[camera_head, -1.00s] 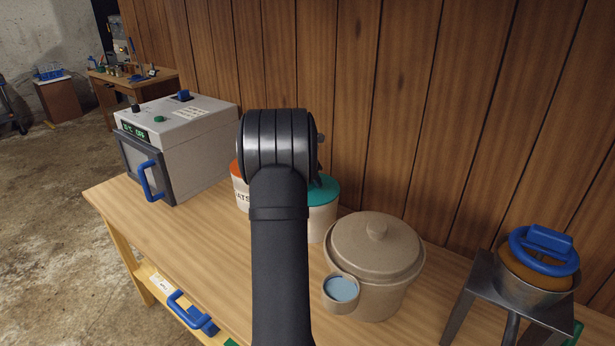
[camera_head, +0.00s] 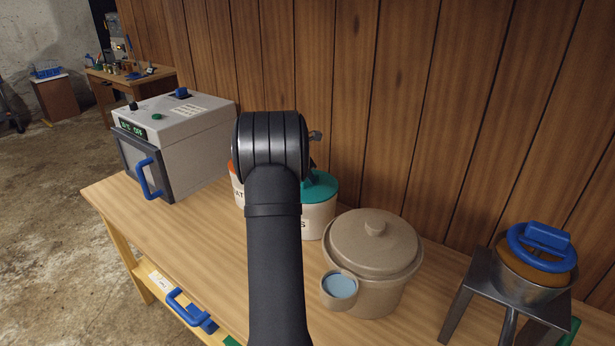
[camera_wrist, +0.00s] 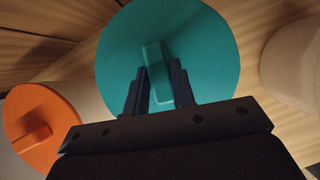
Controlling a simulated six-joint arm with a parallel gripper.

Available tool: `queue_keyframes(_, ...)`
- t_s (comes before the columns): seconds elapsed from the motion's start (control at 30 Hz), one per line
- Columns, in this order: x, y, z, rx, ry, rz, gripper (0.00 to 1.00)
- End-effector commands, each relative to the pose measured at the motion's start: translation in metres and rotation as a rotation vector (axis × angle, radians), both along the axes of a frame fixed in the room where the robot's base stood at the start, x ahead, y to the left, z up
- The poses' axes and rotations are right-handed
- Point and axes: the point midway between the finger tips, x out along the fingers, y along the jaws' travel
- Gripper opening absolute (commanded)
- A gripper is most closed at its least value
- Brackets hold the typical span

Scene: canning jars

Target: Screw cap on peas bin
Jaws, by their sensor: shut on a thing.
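The teal cap (camera_head: 321,187) sits over the mouth of a cream bin (camera_head: 319,220), whose label shows only a final "S"; my arm hides the rest. In the wrist view the teal cap (camera_wrist: 215,60) fills the middle, with a raised bar handle (camera_wrist: 153,60) across it. My gripper (camera_wrist: 158,75) is shut on this handle, one finger on each side. I cannot tell whether the cap is threaded tight. In the head view my arm hides most of the gripper.
A bin with an orange cap (camera_wrist: 40,125) stands close left of the teal one. A beige lidded crock (camera_head: 372,270) with a small blue-topped cup (camera_head: 340,288) stands to the right. A metal stand (camera_head: 510,290) is farther right, and a grey oven-like box (camera_head: 180,140) at the left.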

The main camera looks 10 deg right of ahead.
Motion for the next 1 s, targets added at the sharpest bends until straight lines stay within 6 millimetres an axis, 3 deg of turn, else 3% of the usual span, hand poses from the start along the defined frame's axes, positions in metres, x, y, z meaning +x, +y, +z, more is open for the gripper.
queue_keyframes(0.2, 0.0015, 0.0013, 0.0, 0.0, -0.001, -0.154, 0.0)
queue_keyframes(0.57, 0.0021, 0.0016, 0.0003, 0.001, -0.002, -0.19, 0.0)
queue_keyframes(0.8, 0.0048, 0.0019, -0.0002, -0.001, -0.001, -0.466, 0.0)
queue_keyframes(1.0, 0.0047, 0.0018, 0.0006, 0.0, -0.002, -0.562, 0.0)
